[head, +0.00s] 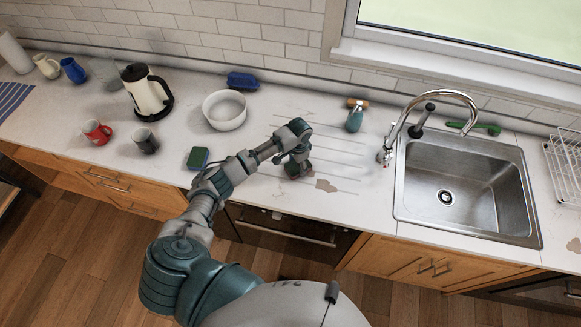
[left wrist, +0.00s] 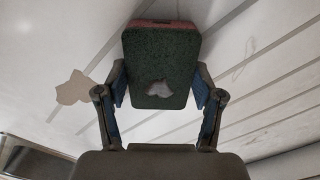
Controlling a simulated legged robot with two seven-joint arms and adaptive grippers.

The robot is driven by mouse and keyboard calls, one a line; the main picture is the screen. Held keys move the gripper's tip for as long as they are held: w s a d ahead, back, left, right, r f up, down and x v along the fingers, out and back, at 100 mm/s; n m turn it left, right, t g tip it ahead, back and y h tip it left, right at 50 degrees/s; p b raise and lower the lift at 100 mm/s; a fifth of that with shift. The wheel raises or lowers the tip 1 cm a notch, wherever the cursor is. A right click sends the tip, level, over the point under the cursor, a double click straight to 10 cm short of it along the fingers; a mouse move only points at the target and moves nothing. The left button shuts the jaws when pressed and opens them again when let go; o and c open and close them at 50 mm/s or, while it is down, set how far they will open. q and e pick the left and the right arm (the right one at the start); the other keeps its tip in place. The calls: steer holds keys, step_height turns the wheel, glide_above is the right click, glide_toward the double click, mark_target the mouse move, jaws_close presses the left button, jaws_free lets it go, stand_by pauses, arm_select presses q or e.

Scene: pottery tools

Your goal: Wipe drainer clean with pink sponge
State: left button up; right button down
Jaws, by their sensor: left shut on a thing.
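My left gripper (head: 297,170) is low over the grooved drainer (head: 345,160), left of the sink. In the left wrist view the left gripper (left wrist: 160,95) is shut on the pink sponge (left wrist: 160,65), one finger on each side. The sponge shows a dark green scouring face with a pale patch, and a pink strip at its top edge. In the head view the gripper hides the sponge. A brown stain (head: 325,186) lies on the drainer just right of the gripper; it also shows in the left wrist view (left wrist: 73,88). I cannot tell whether the sponge touches the surface.
The steel sink (head: 460,185) with its faucet (head: 440,95) is at the right. A spray bottle (head: 354,118) stands behind the drainer. A white bowl (head: 225,115) and a green-and-blue sponge (head: 197,158) lie to the left, with a kettle (head: 145,95) beyond.

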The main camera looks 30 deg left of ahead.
mark_target(314, 172)
arm_select(q)
steer(key=shift+w+d, duration=0.3)
steer(key=shift+d, duration=0.05)
stand_by(0.4)
steer(key=shift+w+d+f, duration=0.1)
steer(key=shift+w+d, duration=0.15)
steer(key=shift+d, duration=0.95)
steer(key=shift+w+d, duration=0.25)
steer(key=shift+d, duration=0.9)
steer(key=shift+w+d, duration=0.15)
steer(key=shift+d, duration=0.45)
steer(key=shift+a, duration=0.15)
